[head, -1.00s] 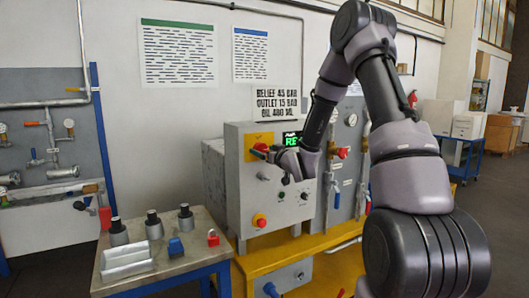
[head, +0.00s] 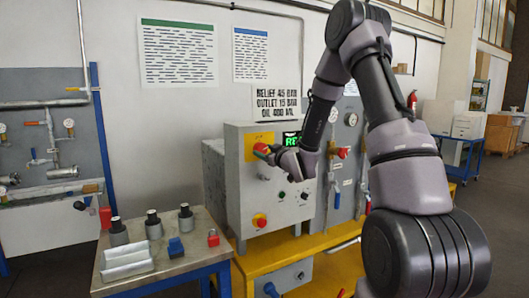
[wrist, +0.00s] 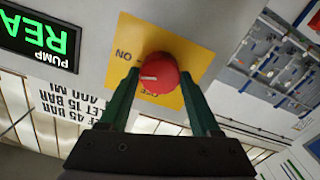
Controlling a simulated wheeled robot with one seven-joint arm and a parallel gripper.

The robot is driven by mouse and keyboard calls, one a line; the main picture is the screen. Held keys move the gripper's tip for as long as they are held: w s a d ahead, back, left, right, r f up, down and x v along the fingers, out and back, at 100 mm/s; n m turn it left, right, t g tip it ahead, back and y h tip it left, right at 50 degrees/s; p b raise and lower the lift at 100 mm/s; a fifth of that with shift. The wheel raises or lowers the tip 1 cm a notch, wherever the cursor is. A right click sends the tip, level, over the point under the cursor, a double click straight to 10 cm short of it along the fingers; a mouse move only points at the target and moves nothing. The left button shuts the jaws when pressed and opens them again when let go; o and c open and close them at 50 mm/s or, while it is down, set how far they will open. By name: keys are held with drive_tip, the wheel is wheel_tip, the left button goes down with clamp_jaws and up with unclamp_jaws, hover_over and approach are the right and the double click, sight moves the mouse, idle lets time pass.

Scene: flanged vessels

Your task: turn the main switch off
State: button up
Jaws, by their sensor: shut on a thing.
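The main switch is a red round knob (wrist: 163,72) on a yellow plate (wrist: 190,58) in the wrist view. A white mark on its face points to the left of that picture. "ON" is readable on the plate at upper left; a second label below is partly hidden by the knob and my gripper. My gripper (wrist: 159,80) has its green fingers on both sides of the knob, shut on it. In the head view the red knob (head: 261,147) shows at the upper left of the grey control cabinet (head: 240,200), with my gripper (head: 268,152) at it.
A lit green pump display (head: 291,139) is right beside the knob. A red stop button (head: 259,220) and small buttons sit lower on the cabinet. A steel table (head: 195,255) with several flanged parts and a red padlock (head: 213,237) stands at front left.

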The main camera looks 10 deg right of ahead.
drive_tip(key=n, duration=0.3)
drive_tip(key=shift+n, duration=0.4)
drive_tip(key=n, duration=0.3)
drive_tip(key=shift+n, duration=0.3)
drive_tip(key=n, duration=0.3)
drive_tip(key=shift+n, duration=2)
drive_tip(key=o, duration=1.4)
drive_tip(key=v, duration=1)
drive_tip(key=shift+s+d, duration=0.1)
drive_tip(key=shift+s, duration=0.3)
drive_tip(key=shift+d+r, duration=0.1)
